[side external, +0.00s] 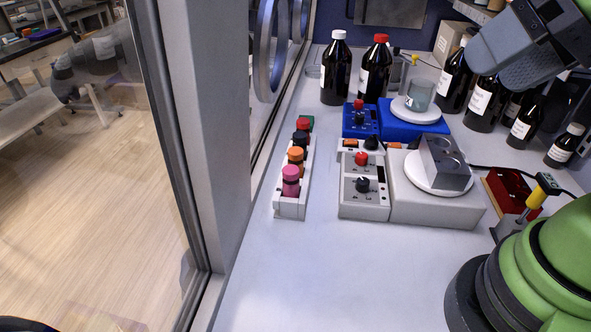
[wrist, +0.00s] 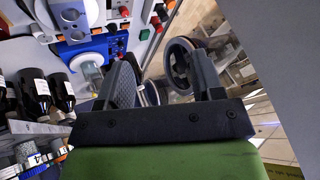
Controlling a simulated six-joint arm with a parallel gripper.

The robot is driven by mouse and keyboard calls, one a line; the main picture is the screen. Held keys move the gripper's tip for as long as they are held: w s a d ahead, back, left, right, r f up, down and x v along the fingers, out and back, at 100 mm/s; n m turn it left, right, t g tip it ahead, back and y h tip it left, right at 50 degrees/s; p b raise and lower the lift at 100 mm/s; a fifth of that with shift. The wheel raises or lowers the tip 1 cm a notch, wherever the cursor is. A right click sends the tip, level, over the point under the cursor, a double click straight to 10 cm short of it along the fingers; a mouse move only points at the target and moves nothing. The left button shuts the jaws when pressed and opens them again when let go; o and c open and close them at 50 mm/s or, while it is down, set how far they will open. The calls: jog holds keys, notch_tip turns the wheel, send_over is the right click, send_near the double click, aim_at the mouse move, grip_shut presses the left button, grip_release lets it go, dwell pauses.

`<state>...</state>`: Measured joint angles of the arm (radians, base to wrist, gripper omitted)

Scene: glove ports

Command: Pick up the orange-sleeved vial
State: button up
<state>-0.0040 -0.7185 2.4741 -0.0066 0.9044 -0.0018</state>
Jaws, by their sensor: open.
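The orange-sleeved vial (side external: 296,156) stands upright in a narrow white rack (side external: 291,209), in the side view. It is second from the near end, between a pink-sleeved vial (side external: 291,180) and a black-sleeved one (side external: 300,140). My gripper (wrist: 160,62) shows in the wrist view with its two grey fingers spread wide and no vial between them. It is well away from the rack, on the upper right side of the scene.
Right of the rack stand a control box with knobs (side external: 364,199), a white stirrer (side external: 435,211) bearing a metal block, and a blue stirrer (side external: 428,127) with a beaker. Dark bottles (side external: 336,75) line the back. The glove-port wall (side external: 262,130) rises on the left. The front bench is clear.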

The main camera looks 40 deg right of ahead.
jog(key=w+r+n+g, duration=0.1)
jog(key=w+g, duration=0.1)
jog(key=w, duration=0.5)
jog(key=n+g+h, duration=0.2)
jog(key=n+g, duration=0.1)
jog(key=g, duration=0.1)
send_over(296, 151)
notch_tip(296, 151, down, 19)
jog(key=shift+f, duration=0.1)
notch_tip(296, 151, down, 5)
jog(key=shift+f, duration=0.6)
jog(key=c, duration=1)
jog(key=shift+r, duration=0.1)
